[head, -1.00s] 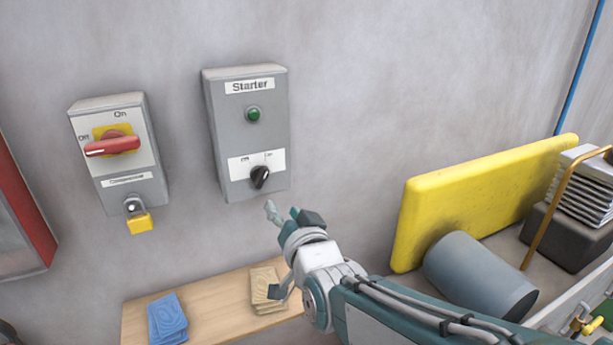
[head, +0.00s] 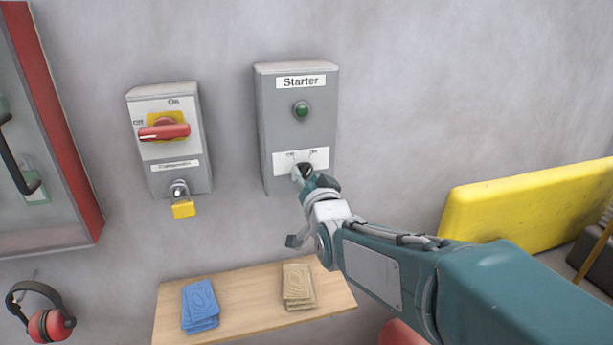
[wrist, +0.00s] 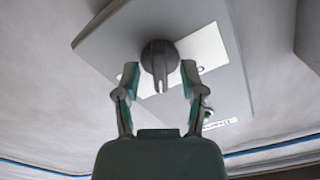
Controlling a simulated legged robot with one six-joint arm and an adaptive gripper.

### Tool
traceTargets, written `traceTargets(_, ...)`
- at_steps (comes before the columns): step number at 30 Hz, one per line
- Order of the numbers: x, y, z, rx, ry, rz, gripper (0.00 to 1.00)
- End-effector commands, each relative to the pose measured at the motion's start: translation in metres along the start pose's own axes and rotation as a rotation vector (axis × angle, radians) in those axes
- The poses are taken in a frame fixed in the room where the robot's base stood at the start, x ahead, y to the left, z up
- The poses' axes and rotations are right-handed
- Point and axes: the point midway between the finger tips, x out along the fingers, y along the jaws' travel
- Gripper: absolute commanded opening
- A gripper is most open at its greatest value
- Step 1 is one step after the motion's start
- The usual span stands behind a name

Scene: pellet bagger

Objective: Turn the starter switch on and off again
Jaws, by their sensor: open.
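The grey starter box (head: 270,130) hangs on the wall, with a "Starter" label, a green round button or lamp (head: 301,109) and a dark rotary switch (head: 307,170) on a white label plate. My gripper (head: 303,178) is at the switch and partly covers it in the head view. In the wrist view the switch knob (wrist: 160,60) is round with a raised grip bar and lies between the tips of my open gripper (wrist: 160,80). A gap shows on each side of the knob. Which mark the knob points to is hard to tell.
Left of the starter box is a switch box (head: 172,166) with a red handle (head: 164,132) and a yellow padlock (head: 183,209). Below is a wooden shelf (head: 250,298) with blue and tan stacks. A yellow panel (head: 520,205) stands at right. The wall between is clear.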

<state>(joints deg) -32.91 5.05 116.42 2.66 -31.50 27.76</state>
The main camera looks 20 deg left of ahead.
Motion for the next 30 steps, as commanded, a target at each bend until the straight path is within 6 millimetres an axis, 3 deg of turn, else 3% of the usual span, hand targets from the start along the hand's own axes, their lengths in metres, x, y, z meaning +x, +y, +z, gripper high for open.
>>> traceTargets(9, 0.0044, 0.0005, -0.0007, 0.000, 0.001, 0.000, 0.53)
traceTargets(10, 0.0044, 0.0005, -0.0006, 0.000, 0.001, 0.000, 0.48)
traceTargets(13, 0.0044, 0.0004, -0.0005, 0.000, 0.001, 0.000, 0.04)
traceTargets(14, 0.0044, 0.0004, -0.0004, 0.000, 0.000, 0.000, 0.00)
traceTargets(30, 0.0048, 0.0000, 0.0004, -0.071, 0.000, 0.001, 0.00)
